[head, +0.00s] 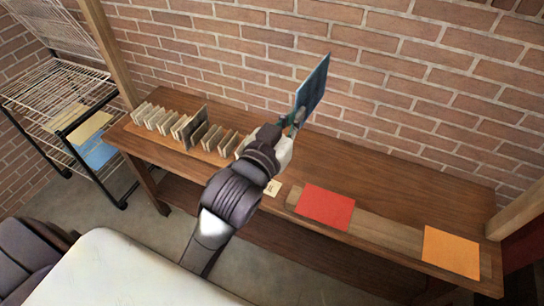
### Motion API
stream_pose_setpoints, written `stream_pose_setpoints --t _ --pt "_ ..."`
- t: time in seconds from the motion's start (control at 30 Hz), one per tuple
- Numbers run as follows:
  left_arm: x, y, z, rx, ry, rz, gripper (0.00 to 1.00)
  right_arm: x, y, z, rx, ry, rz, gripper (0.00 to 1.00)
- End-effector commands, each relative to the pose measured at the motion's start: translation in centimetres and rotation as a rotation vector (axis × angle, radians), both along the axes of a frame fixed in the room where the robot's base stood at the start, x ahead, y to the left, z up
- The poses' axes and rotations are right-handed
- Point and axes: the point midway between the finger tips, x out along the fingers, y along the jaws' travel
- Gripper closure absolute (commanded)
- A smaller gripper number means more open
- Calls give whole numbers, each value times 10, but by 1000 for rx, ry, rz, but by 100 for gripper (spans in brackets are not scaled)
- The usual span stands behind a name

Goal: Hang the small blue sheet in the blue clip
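The small blue sheet (312,90) stands up tilted above the back of the wooden table, in front of the brick wall. My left gripper (294,122) is shut on its lower edge and holds it clear of the tabletop. The fingertips are small here and partly hidden by the wrist. I cannot make out a blue clip in this view. My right gripper is not in view.
The wooden table (400,185) bears a row of upright small cards or blocks (160,118) at left, a red sheet (326,207) and an orange sheet (451,252) along the front. A wire rack (60,90) with yellow and blue sheets stands at left. The table's back right is clear.

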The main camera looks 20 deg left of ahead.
Motion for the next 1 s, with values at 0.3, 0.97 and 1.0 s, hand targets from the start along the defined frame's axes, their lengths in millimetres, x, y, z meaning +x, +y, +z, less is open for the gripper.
stream_pose_setpoints --t 0.3,0.97,1.0 --pt "29 -1 153 2 -11 42 100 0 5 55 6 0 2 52" --pt "57 5 196 1 2 87 100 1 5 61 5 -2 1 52" --pt "61 5 196 0 2 87 100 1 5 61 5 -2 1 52"
